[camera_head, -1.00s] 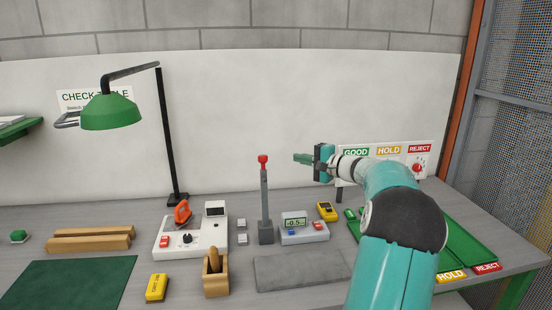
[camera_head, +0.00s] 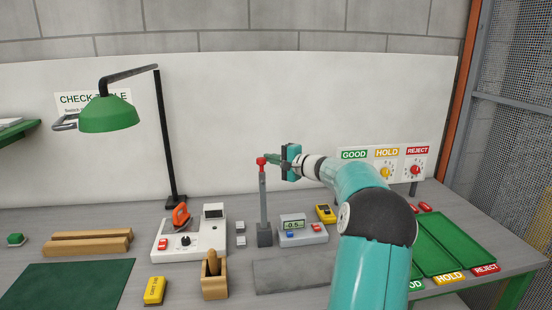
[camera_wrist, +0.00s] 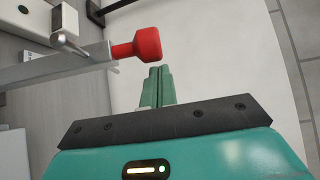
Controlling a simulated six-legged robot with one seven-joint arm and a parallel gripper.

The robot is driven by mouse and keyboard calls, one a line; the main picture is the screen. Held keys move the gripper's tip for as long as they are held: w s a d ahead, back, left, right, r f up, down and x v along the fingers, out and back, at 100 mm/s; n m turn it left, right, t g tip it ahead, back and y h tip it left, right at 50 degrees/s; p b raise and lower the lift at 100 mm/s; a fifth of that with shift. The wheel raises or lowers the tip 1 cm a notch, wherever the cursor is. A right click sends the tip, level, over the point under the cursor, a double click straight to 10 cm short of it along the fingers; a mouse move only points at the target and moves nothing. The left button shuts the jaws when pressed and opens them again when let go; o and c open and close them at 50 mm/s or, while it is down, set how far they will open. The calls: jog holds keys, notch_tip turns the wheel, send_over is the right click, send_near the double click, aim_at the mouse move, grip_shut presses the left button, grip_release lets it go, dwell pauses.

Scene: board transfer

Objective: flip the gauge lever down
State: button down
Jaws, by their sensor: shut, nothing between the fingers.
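The gauge lever (camera_head: 263,195) is a grey upright bar with a red knob (camera_head: 262,161) on top, rising from a dark grey base block (camera_head: 265,235). It stands upright. My gripper (camera_head: 270,159) is shut and empty, with its green fingertips at knob height just right of the knob. In the wrist view the red knob (camera_wrist: 139,45) lies just ahead and left of the shut fingers (camera_wrist: 158,72). I cannot tell whether they touch. The gauge box (camera_head: 303,231) with its small display stands right of the base.
A white device (camera_head: 190,243) with an orange lever stands to the left. A wooden holder (camera_head: 214,284) and a yellow block (camera_head: 154,291) are in front. A green desk lamp (camera_head: 110,113) rises at the left. Green trays (camera_head: 455,245) lie at the right.

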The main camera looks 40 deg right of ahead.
jog(key=shift+s+a, duration=0.25)
jog(key=shift+a, duration=0.2)
jog(key=shift+s, duration=0.1)
